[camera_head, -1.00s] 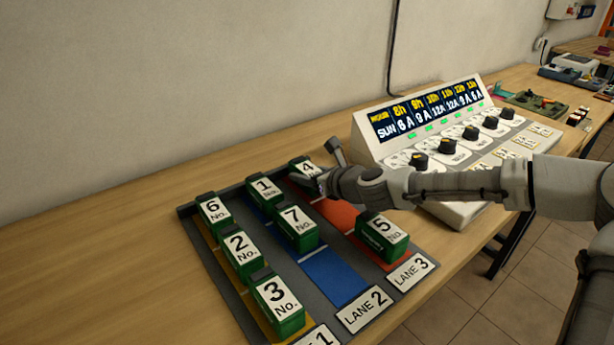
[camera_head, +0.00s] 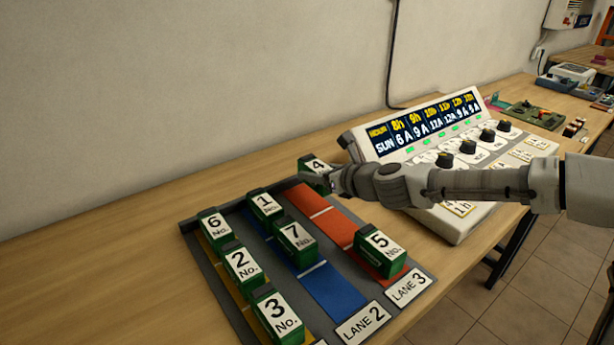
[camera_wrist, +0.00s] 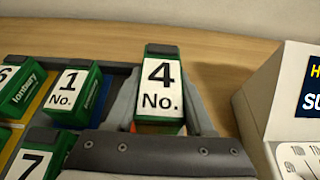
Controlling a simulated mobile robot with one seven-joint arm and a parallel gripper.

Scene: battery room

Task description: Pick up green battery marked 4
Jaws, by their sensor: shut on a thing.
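The green battery marked 4 (camera_head: 312,165) is at the back of the red lane in the head view, raised above the board. In the wrist view the battery (camera_wrist: 160,92) stands upright with its white number label facing me. My gripper (camera_head: 330,180) is shut on it, with grey fingers on both sides of the battery in the wrist view. Part of the battery is hidden behind my gripper in the head view.
Batteries 6, 2 and 3 (camera_head: 277,314) stand in the yellow lane. Batteries 1 (camera_head: 265,205) and 7 (camera_head: 295,240) stand in the blue lane, and battery 5 (camera_head: 379,252) in the red lane (camera_head: 325,212). A white control panel (camera_head: 440,225) stands close on the right.

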